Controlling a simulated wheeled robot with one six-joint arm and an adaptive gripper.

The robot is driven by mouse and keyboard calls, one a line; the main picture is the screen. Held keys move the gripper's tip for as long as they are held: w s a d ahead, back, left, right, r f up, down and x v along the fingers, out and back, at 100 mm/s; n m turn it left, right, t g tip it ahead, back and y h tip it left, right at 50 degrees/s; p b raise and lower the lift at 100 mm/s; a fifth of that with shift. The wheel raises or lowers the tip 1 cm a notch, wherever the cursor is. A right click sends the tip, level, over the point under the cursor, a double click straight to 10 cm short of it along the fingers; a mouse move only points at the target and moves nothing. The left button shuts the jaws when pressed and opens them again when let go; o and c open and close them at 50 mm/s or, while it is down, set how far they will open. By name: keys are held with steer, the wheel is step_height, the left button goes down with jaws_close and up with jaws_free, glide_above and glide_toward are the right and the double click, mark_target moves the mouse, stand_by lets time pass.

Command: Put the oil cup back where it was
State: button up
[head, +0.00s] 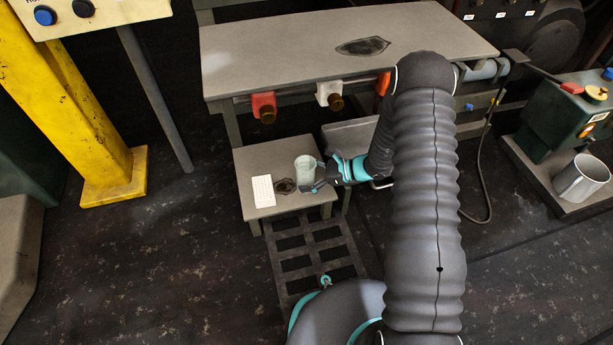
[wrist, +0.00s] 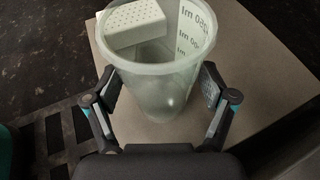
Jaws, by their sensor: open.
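The oil cup is a clear, frosted cup (head: 305,165) with printed volume marks. It stands upright on the small low table (head: 246,157), just beside a dark oily stain (head: 284,186). It also fills the middle of the wrist view (wrist: 165,80), seen from above, and looks empty. My gripper (head: 318,178) is at the cup from the right. In the wrist view my gripper (wrist: 160,90) is open, with one finger on each side of the cup. I cannot tell whether either finger touches it.
A white perforated block (head: 263,191) lies left of the cup. The higher bench (head: 260,50) behind has another dark stain (head: 363,46); red (head: 264,105) and white (head: 329,93) fittings hang below its edge. A floor grate (head: 318,246) lies in front.

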steer(key=p+v, duration=0.1)
steer(key=v, duration=1.1)
steer(key=s+a+r+n+g+h, duration=0.1)
steer(key=s+r+n+h, duration=0.3)
steer(key=r, duration=0.7)
steer(key=s+r+n+g+h, duration=0.1)
steer(key=s+r+n+h, duration=0.1)
steer(key=s+r+n, duration=0.6)
steer(key=s+d+r+n+t+h, duration=0.3)
steer(key=s+r, duration=0.4)
steer(key=s+d+r+n+t+h, duration=0.3)
steer(key=s+r+n+h, duration=0.1)
steer(key=s+r, duration=0.4)
steer(key=shift+d+r, duration=0.2)
steer(key=shift+r, duration=0.15)
step_height(320, 180, up, 7)
steer(key=p, duration=0.7)
steer(key=shift+f, duration=0.15)
